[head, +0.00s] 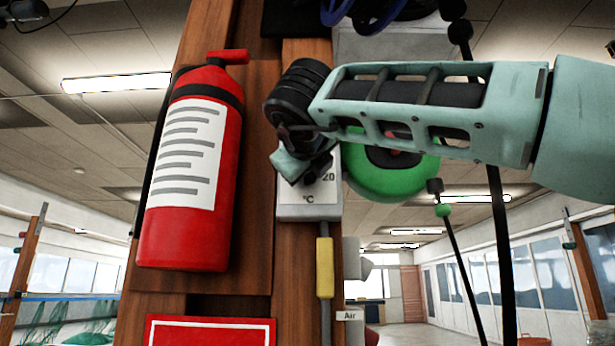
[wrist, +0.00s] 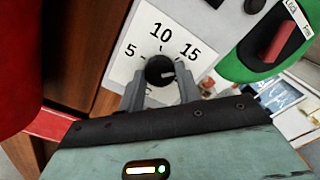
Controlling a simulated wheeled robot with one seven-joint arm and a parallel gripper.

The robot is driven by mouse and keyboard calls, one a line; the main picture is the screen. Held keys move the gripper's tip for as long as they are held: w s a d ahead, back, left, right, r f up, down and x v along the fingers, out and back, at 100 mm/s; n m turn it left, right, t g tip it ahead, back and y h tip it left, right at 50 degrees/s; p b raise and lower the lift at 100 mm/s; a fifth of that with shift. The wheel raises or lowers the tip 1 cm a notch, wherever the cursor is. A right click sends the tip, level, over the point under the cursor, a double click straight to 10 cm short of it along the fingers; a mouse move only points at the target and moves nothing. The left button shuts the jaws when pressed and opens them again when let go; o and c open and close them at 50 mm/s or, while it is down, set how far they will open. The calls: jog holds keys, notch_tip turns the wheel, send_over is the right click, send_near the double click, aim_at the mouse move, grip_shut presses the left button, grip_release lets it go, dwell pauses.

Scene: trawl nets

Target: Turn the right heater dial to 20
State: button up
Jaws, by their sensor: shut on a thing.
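A round black heater dial (wrist: 160,70) sits on a white scale plate (wrist: 140,30) marked 5, 10 and 15 in the wrist view. A small light mark on the dial points right, toward the side past the 15. My gripper (wrist: 160,88) is shut on the dial, one finger on each side. In the head view my gripper (head: 303,165) covers the dial. The heater control box (head: 308,212) shows a 20 and °C below it. The rest of the scale is hidden by my gripper and arm.
A red fire extinguisher (head: 190,165) hangs on the wooden post (head: 262,240) close to the left of my gripper. A green round device (head: 385,178) with a red switch sits behind my arm. A yellow-sleeved cable (head: 325,268) hangs below the box.

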jog(key=m, duration=0.1)
jog(key=m+b, duration=0.1)
jog(key=m, duration=0.2)
jog(key=shift+f+m+b, duration=0.25)
jog(key=shift+m+b, duration=0.05)
jog(key=shift+b, duration=0.1)
jog(key=m+b, duration=0.1)
jog(key=m, duration=0.3)
jog(key=shift+r, duration=0.1)
jog(key=shift+m, duration=0.3)
jog(key=o, duration=1)
jog(key=shift+r, duration=0.1)
jog(key=s+b, duration=0.4)
jog(key=s, duration=1.3)
jog(key=shift+s+a+b, duration=0.2)
jog(key=shift+a+b, duration=0.1)
jog(key=shift+b, duration=0.1)
